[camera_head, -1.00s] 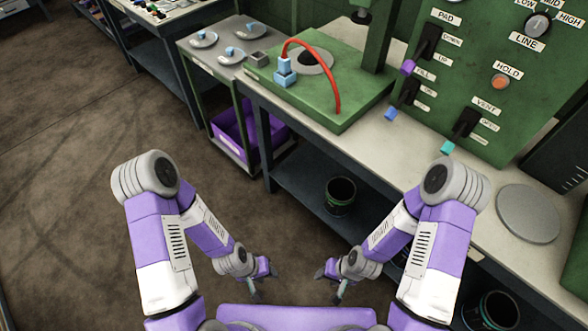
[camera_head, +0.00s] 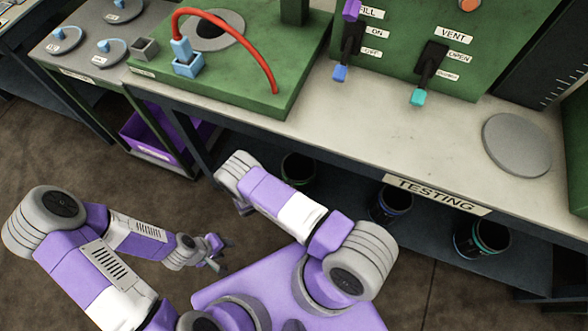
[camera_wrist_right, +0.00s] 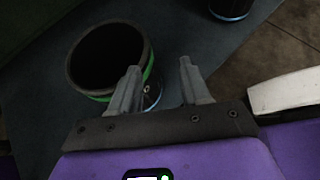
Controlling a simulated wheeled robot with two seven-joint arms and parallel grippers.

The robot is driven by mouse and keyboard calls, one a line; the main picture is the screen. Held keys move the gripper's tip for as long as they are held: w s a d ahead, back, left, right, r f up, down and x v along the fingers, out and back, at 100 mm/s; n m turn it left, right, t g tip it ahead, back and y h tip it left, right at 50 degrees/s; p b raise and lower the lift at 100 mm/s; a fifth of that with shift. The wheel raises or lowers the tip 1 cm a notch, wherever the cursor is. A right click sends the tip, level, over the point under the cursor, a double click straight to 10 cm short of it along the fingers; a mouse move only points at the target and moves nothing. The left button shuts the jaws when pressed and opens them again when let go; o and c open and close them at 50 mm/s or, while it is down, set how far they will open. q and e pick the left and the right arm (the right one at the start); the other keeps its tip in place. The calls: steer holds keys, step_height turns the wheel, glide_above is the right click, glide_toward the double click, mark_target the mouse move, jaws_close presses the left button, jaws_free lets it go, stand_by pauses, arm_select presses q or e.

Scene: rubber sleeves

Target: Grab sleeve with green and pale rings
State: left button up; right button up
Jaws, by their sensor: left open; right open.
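A dark hollow sleeve (camera_wrist_right: 78,87) with a bright green ring and a pale-blue ring lower down fills the left of the right wrist view. My right gripper (camera_wrist_right: 159,66) is open and empty; its left finger overlaps the sleeve's right edge, and I cannot tell if it touches. In the head view this looks like the leftmost sleeve (camera_head: 298,168) on the lower shelf; its rings are barely visible there. The right gripper is hidden behind its own arm in that view. My left gripper (camera_head: 218,256) is open and empty, low over the floor, away from the sleeves.
Two more dark sleeves, the middle one (camera_head: 390,204) and the right one (camera_head: 482,240), stand on the lower shelf (camera_head: 345,200). The bench top (camera_head: 420,130) overhangs them. A green press base (camera_head: 240,75) and lever panel sit above. Open floor lies left.

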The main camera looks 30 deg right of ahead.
mark_target(305, 180)
steer(key=shift+n+t+h, duration=0.3)
steer(key=shift+t, duration=0.2)
steer(key=x, duration=0.2)
steer(key=w+b+x, duration=0.1)
steer(key=x, duration=0.2)
steer(key=b+x, duration=0.1)
steer(key=x, duration=0.1)
steer(key=shift+w+d, duration=0.2)
steer(key=shift+w, duration=0.15)
steer(key=c, duration=0.8)
jaws_close()
steer(key=shift+s, duration=0.15)
